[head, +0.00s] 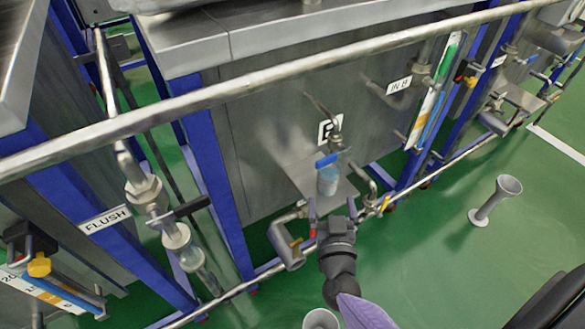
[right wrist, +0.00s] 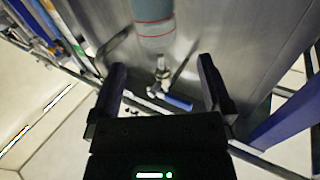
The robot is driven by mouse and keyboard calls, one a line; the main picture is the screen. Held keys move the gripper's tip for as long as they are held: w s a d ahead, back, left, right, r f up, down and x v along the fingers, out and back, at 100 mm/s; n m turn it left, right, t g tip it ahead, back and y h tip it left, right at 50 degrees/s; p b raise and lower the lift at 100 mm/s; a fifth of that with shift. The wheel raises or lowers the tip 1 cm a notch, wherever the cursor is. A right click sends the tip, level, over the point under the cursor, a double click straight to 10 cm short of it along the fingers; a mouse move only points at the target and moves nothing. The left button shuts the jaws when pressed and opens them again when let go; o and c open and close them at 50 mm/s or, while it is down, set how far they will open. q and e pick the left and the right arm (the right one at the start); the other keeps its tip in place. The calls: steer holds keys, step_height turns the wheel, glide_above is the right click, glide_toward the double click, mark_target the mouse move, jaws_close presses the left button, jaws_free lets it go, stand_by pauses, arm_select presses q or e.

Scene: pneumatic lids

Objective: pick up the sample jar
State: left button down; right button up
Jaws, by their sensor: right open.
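The sample jar (head: 328,181) is a small pale-blue, see-through jar below a tap with a blue handle (head: 326,160), by the steel tank front. My right gripper (head: 332,204) is open and empty, its two fingers pointing up toward the jar from just in front. In the right wrist view the jar (right wrist: 154,28) shows at the top with a thin red line around it, beyond the open fingers (right wrist: 160,75) and not between them. The tap's blue handle (right wrist: 178,102) shows below it there. My left gripper is not in view.
A long rail (head: 270,77) crosses above, and a lower pipe (head: 440,165) runs along the front. A flared stand (head: 493,200) is on the open green floor.

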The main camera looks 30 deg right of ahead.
mark_target(331, 181)
steer(key=b+x, duration=0.2)
steer(key=x, duration=0.2)
steer(key=b+x, duration=0.2)
steer(key=x, duration=0.3)
steer(key=shift+s+d+f, duration=0.1)
steer(key=shift+d+f, duration=0.1)
steer(key=shift+d, duration=0.05)
steer(key=shift+d+r, duration=0.1)
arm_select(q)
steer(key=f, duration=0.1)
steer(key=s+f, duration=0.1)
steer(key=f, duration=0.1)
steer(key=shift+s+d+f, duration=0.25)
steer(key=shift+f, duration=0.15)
arm_select(e)
steer(key=shift+r, duration=0.1)
steer(key=c, duration=1.3)
steer(key=shift+c, duration=0.2)
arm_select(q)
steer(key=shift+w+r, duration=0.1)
